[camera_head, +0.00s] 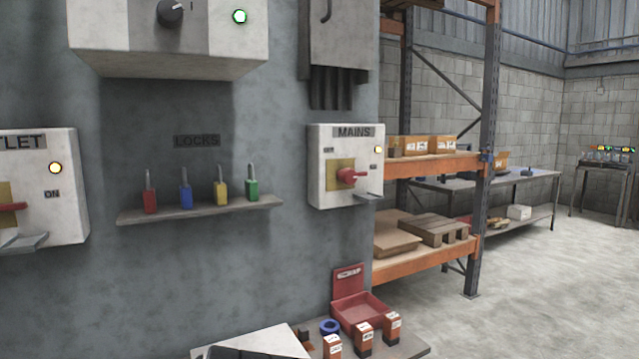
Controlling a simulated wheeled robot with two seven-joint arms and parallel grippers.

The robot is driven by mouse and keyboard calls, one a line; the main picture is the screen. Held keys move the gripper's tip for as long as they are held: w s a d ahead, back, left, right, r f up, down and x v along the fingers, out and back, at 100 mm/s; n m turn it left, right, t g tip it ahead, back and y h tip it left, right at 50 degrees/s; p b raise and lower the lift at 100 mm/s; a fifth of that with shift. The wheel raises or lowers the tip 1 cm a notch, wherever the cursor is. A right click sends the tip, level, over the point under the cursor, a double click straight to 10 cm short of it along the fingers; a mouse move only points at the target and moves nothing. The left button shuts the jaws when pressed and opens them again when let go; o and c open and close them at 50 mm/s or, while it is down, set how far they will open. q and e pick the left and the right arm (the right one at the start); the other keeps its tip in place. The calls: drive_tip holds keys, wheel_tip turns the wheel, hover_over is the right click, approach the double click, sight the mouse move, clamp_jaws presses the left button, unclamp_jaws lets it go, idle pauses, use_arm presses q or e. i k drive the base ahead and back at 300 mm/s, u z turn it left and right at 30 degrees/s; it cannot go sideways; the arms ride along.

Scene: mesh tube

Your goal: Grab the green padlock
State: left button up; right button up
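The green padlock (252,188) stands upright at the right end of a small wall shelf (200,210) under the LOCKS sign (196,141). Its shackle points up. To its left on the same shelf stand a yellow padlock (220,192), a blue padlock (186,196) and a red padlock (151,199), spaced apart in a row. Neither of my grippers is in the head view.
The MAINS box (318,190) with a red switch juts from the wall right of the shelf. Another switch box (68,190) is at the left, and one hangs above (168,55). Below are an open red box (362,310) and small boxes. Floor is clear at right.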

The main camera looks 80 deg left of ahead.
sight(252, 193)
drive_tip(key=u, duration=5.5)
drive_tip(key=k, duration=0.55)
drive_tip(key=z, duration=0.35)
